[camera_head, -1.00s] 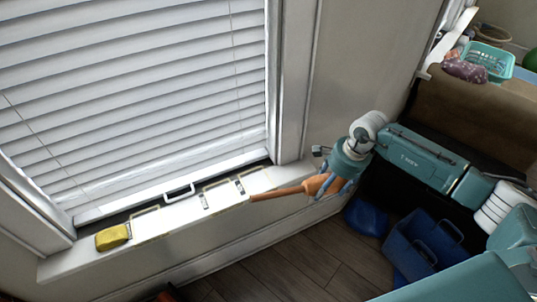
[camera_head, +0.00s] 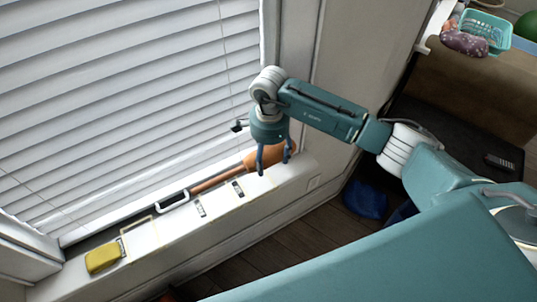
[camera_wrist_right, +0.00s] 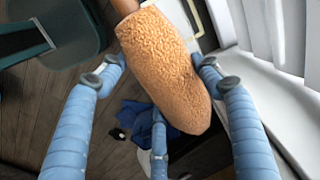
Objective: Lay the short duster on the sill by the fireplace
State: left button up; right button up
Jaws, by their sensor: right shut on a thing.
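The short duster has an orange fluffy head (camera_head: 287,149) and a brown handle (camera_head: 213,179). It lies lengthwise over the back of the white window sill (camera_head: 145,238), close to the blinds, with its handle pointing left. My right gripper (camera_head: 273,163) is shut on the duster's head at the sill's right end. The head view does not settle whether the duster touches the sill. In the right wrist view the textured head (camera_wrist_right: 172,75) sits between the blue fingers of my right gripper (camera_wrist_right: 158,85). My left gripper is out of view.
A yellow sponge (camera_head: 102,258) lies at the sill's left end. Blue items (camera_head: 365,199) are on the wooden floor; a turquoise basket (camera_head: 485,32) is at upper right.

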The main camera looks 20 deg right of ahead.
jog(key=shift+w, duration=0.15)
jog(key=shift+w+f+b, duration=0.1)
jog(key=shift+f+b, duration=0.25)
jog(key=shift+b, duration=0.05)
notch_tip(320, 180, down, 3)
jog(key=b, duration=0.3)
jog(key=shift+d+f, duration=0.1)
jog(key=shift+f, duration=0.1)
notch_tip(320, 180, down, 5)
jog(key=b, duration=0.5)
jog(key=shift+f+b, duration=0.75)
jog(key=shift+f, duration=0.2)
pick_arm(q)
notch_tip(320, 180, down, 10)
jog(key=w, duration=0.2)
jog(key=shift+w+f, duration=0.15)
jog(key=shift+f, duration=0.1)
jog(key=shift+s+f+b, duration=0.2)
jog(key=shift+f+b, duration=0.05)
jog(key=shift+b, duration=0.1)
pick_arm(e)
jog(key=shift+f, duration=0.2)
